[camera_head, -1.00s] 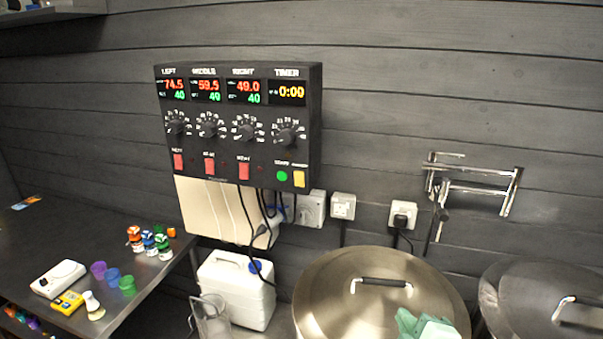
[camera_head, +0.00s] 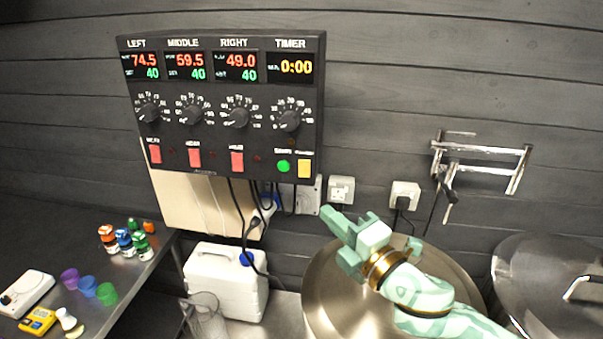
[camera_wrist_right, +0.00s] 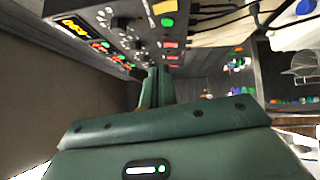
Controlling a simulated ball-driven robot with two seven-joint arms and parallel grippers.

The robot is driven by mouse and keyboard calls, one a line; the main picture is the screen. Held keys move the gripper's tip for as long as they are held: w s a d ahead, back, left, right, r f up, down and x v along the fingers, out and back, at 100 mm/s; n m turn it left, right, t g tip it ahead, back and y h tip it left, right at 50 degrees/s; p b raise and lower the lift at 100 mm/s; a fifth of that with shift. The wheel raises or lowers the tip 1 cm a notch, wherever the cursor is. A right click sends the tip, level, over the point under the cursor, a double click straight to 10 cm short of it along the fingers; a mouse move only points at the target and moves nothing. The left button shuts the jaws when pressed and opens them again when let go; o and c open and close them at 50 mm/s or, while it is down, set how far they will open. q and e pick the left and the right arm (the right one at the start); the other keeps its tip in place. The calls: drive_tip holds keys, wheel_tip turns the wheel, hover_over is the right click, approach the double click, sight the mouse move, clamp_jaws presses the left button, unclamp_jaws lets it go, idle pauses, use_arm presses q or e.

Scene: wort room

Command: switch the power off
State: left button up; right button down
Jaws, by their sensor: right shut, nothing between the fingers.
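The black control panel (camera_head: 222,110) hangs on the wall with lit displays for left, middle, right and timer. Below its dials sit red switches (camera_head: 195,158), a green button (camera_head: 284,166) and a yellow switch (camera_head: 304,168). A grey wall box (camera_head: 309,196) shows partly below the panel's right corner. White wall sockets (camera_head: 341,189) and (camera_head: 405,196) are to its right; a black plug is in the right one. My right gripper (camera_head: 329,214) is shut and empty, below the left socket, pointing up-left. In the wrist view its fingers (camera_wrist_right: 155,76) point toward the panel. My left gripper is not in view.
A large lidded steel pot (camera_head: 325,275) stands below my right gripper, another (camera_head: 555,275) at right. A white canister (camera_head: 222,283) and glass jug (camera_head: 205,318) stand below the panel. Black cables hang under it. Small coloured items sit on the left table (camera_head: 130,275).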

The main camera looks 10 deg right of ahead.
drive_tip(key=w+d, duration=0.1)
drive_tip(key=p, duration=0.1)
approach(299, 165)
drive_tip(key=p+x, duration=0.2)
drive_tip(key=x, duration=0.4)
drive_tip(key=shift+s+a, duration=0.1)
drive_tip(key=shift+a, duration=0.05)
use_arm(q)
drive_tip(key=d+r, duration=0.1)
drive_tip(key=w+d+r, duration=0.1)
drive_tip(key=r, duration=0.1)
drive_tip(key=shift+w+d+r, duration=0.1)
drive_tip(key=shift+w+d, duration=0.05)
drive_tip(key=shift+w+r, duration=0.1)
